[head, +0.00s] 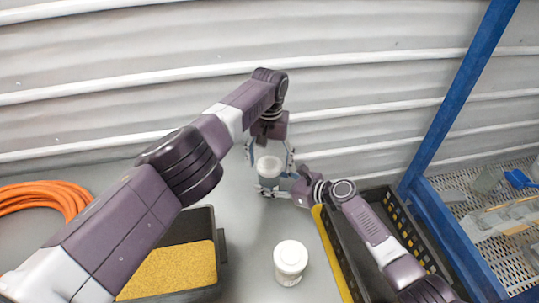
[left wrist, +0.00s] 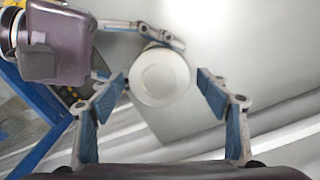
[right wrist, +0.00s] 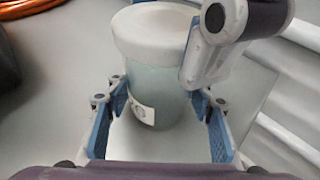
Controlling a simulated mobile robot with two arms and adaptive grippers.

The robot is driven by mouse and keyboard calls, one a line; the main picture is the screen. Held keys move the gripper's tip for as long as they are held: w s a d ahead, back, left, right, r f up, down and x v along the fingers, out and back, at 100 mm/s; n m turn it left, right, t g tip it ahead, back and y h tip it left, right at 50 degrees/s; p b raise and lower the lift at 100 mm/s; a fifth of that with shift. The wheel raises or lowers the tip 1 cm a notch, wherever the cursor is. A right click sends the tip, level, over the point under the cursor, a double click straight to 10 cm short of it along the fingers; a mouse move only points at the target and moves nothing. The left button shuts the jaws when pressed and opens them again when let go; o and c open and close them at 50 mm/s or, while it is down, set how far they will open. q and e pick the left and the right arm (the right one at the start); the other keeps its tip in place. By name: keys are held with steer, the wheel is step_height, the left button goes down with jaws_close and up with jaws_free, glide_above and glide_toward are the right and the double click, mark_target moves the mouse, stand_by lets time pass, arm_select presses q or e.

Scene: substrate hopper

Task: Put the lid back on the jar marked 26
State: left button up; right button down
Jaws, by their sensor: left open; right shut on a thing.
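A clear jar (right wrist: 160,95) with a pale label stands on the grey table, its label only partly readable. A white round lid (right wrist: 155,32) sits on its mouth and looks level; it also shows from above in the left wrist view (left wrist: 160,77) and in the head view (head: 268,166). My right gripper (right wrist: 160,125) is shut on the jar's body from the side, below the lid. My left gripper (head: 268,157) is open above the jar, its blue-padded fingers on either side of the lid and apart from it in the left wrist view (left wrist: 165,85).
Another white-lidded jar (head: 290,262) stands nearer on the table. A dark tray with yellow granular material (head: 170,270) is at left, an orange hose (head: 40,203) behind it. A black crate (head: 345,268) and a blue post (head: 455,100) are at right.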

arm_select(q)
steer(key=shift+f, duration=0.15)
steer(key=c, duration=1.3)
steer(key=o, duration=1.4)
steer(key=shift+o, duration=0.2)
step_height(320, 180, up, 12)
